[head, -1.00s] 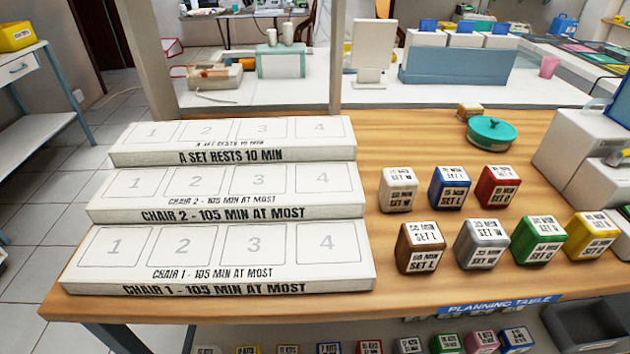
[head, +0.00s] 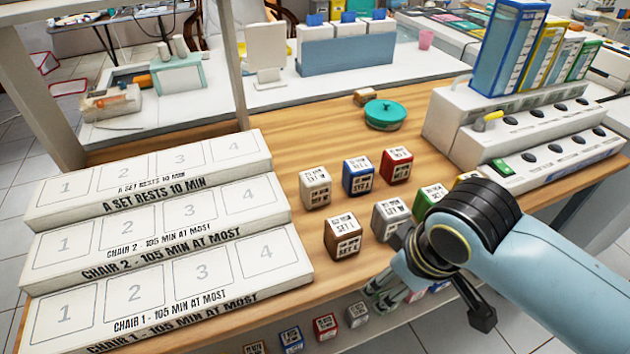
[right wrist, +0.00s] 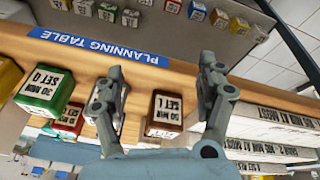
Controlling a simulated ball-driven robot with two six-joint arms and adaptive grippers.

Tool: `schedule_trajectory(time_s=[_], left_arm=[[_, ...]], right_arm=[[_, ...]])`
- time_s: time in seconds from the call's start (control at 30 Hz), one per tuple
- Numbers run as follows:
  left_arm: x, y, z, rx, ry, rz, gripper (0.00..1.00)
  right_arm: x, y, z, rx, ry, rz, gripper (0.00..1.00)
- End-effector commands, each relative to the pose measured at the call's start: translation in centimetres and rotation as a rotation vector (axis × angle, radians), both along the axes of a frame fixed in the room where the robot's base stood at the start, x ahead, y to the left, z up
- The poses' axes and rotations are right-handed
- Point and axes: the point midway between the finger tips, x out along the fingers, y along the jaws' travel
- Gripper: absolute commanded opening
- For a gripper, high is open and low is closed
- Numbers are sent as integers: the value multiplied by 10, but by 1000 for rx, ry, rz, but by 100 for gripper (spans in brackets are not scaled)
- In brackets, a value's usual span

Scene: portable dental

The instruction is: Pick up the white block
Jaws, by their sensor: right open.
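The white block (head: 316,188), with printed labels, stands upright on the wooden table in the head view, just right of the stepped white boards. A brown block (head: 343,236) stands in front of it and a blue block (head: 358,177) to its right. My right gripper (head: 385,288) is at the table's front edge, apart from the white block, partly hidden by my arm. In the right wrist view the right gripper (right wrist: 162,72) is open and empty, with the brown block (right wrist: 166,116) showing between its fingers. I cannot make out the white block there. My left gripper is not in view.
A red block (head: 396,165), grey block (head: 391,219) and green block (head: 429,199) stand close by. The white boards (head: 165,275) fill the left. A teal lidded pot (head: 385,114) stands behind, and white equipment (head: 520,135) at right. More blocks (head: 325,326) sit below the table.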

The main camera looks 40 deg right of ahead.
Motion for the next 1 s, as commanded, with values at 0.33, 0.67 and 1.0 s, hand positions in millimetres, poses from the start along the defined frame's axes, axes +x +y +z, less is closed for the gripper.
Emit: schedule_trajectory(time_s=[0.33,0.67,1.0], left_arm=[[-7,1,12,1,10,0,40],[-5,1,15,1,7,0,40],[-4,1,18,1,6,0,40]], right_arm=[[23,3,63,-37,15,141,73],[93,-4,52,-102,119,482,73],[201,-14,79,-127,246,1005,73]])
